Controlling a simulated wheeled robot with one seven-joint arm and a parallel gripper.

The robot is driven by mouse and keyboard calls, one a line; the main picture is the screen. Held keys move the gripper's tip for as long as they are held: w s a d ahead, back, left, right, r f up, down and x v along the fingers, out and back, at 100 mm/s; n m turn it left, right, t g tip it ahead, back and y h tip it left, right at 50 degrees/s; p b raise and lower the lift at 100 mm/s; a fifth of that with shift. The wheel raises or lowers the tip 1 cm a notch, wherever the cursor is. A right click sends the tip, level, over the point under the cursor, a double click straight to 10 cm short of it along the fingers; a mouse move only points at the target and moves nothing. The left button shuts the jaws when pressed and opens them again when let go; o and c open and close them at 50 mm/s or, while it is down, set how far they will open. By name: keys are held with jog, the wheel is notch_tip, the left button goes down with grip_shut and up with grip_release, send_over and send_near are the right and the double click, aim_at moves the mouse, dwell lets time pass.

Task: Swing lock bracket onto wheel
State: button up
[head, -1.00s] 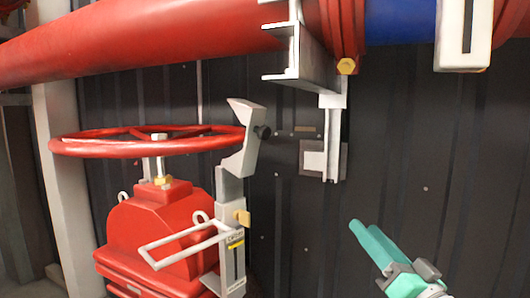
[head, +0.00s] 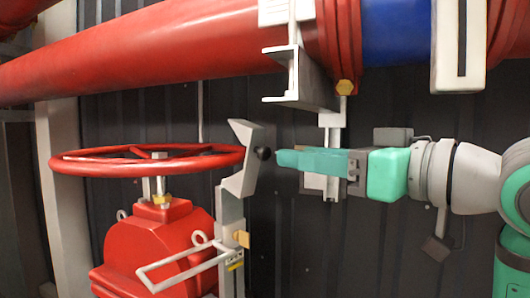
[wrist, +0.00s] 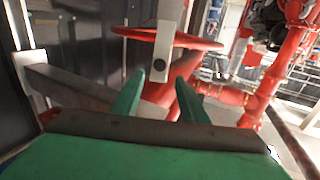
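The red handwheel (head: 90,167) lies level on top of the red valve (head: 155,240). The grey lock bracket (head: 237,185) stands upright at the wheel's right edge, its angled head beside the rim; I cannot tell if they touch. A black knob (head: 264,153) sticks out of the bracket to the right. My green gripper (head: 279,158) points left, its tips just right of the knob. In the wrist view my gripper (wrist: 161,83) has its fingers apart and empty, with the bracket (wrist: 163,45) and knob (wrist: 160,63) ahead between them. The wheel (wrist: 135,33) shows behind.
A large red pipe (head: 160,55) runs above. A grey pipe support (head: 310,80) hangs close above and behind my gripper. A white bent-rod handle (head: 180,262) sticks out low by the bracket. The dark ribbed wall (head: 290,265) stands behind.

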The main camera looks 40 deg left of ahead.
aim_at(258, 144)
jog(key=a, duration=0.3)
jog(key=w+a, duration=0.1)
jog(key=a, duration=0.5)
jog(key=shift+w+a, duration=0.3)
jog(key=shift+a, duration=0.1)
grip_shut()
jog(key=shift+w+a+r+h, duration=0.1)
jog(key=shift+a+r+h, duration=0.35)
jog(key=shift+r+h, duration=0.3)
jog(key=shift+f, duration=0.1)
grip_release()
jog(key=v, duration=1.1)
